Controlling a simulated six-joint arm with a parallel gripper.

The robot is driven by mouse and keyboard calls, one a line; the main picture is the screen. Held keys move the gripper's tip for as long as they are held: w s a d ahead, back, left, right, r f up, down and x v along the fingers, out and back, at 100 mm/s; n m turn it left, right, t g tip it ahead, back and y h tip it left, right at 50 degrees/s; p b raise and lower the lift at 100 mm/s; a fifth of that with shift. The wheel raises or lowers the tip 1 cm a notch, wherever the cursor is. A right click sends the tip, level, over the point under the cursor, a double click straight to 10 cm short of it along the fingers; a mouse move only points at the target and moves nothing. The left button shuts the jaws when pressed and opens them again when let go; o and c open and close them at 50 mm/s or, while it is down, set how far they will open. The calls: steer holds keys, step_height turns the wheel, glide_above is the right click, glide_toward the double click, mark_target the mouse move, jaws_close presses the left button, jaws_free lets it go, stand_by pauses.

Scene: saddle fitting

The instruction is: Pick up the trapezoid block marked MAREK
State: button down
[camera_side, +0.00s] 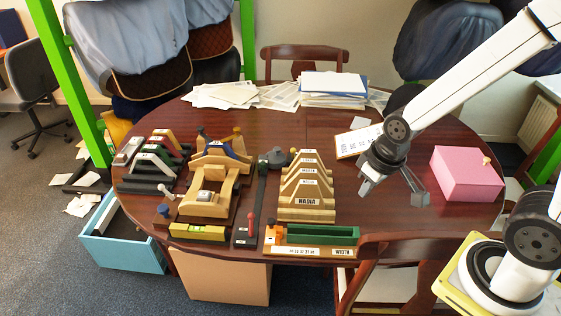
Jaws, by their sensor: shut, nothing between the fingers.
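Several wooden trapezoid blocks stand in a row, one behind another, on the right of the fittings. The front block (306,203) reads NADIA. The white labels on the blocks behind it (309,170) are too small to read, so I cannot tell which is marked MAREK. My gripper (370,187) is to the right of this row, above the table, apart from the blocks. It is shut and empty.
A pink box (466,174) stands at the right. A green tray (322,234) lies in front of the blocks. Smaller dark and coloured pieces (152,160) stand at the left. Papers (332,88) cover the table's back. A chair back (412,250) rises at the front right.

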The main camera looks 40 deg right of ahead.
steer(key=shift+c, duration=2.2)
jaws_free()
steer(key=shift+w, duration=0.1)
steer(key=n+g, duration=0.3)
steer(key=n, duration=0.6)
glide_above(308, 170)
steer(key=f, duration=0.9)
steer(key=shift+s+a, duration=0.15)
steer(key=shift+s, duration=0.2)
steer(key=shift+w+f, duration=0.3)
steer(key=shift+f, duration=1.3)
